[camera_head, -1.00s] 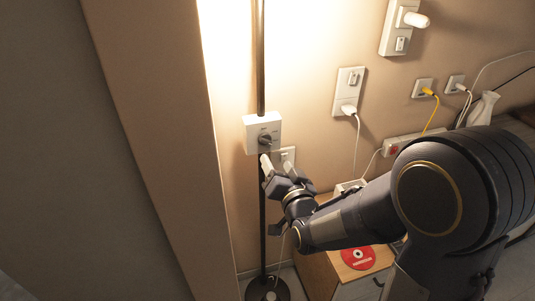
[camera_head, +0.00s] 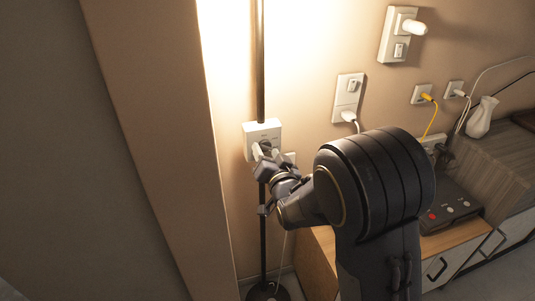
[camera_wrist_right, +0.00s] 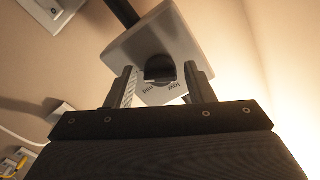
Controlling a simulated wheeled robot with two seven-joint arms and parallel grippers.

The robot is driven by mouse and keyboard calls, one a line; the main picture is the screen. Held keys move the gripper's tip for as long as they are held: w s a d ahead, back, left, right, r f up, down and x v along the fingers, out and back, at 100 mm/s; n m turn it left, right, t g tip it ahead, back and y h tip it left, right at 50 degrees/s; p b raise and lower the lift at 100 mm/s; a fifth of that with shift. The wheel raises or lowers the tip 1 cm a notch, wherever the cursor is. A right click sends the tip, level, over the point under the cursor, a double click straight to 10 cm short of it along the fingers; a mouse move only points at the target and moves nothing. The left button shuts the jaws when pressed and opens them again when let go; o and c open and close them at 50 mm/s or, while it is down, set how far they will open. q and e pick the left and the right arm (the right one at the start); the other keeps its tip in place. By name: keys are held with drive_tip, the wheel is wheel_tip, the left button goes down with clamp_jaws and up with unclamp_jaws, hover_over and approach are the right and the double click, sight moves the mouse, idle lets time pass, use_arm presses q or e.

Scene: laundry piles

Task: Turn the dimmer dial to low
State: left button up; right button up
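The dimmer is a white box (camera_head: 261,131) on the wall, in front of the dark lamp pole, with a dark round dial (camera_wrist_right: 160,67) on its face. Part of the dial is hidden in the head view. My left gripper is not in view.
A lamp pole (camera_head: 261,60) runs vertically behind the dimmer to a round base. Wall sockets with plugs (camera_head: 348,98) are to the right. A wooden cabinet (camera_head: 315,255) and a dark device with buttons (camera_head: 450,212) stand below. A wall edge (camera_head: 160,150) is to the left.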

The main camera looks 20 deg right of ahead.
drive_tip(key=c, duration=0.8)
